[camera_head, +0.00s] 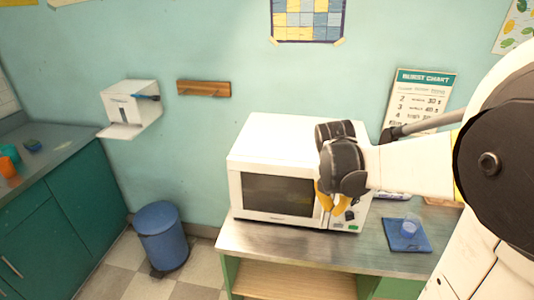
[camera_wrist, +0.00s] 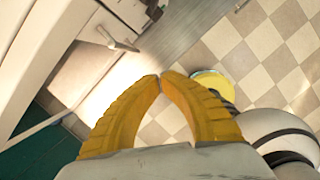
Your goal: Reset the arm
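My arm comes in from the right of the head view, with the black wrist in front of the white microwave (camera_head: 270,150). My gripper (camera_head: 332,205) has yellow fingers that point down in front of the microwave's right side, near its control panel. In the wrist view my gripper (camera_wrist: 164,76) shows both yellow fingers with their tips together and nothing visible between them. Whether the fingers touch the microwave cannot be told. The wrist hides part of the microwave's front.
The microwave stands on a metal-topped counter (camera_head: 270,243). A cup (camera_head: 411,225) stands on a blue mat (camera_head: 397,240) at right. A blue bin (camera_head: 160,235) stands on the checkered floor at left. A dispenser (camera_head: 130,105) hangs on the wall. Teal cabinets (camera_head: 65,225) line the left side.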

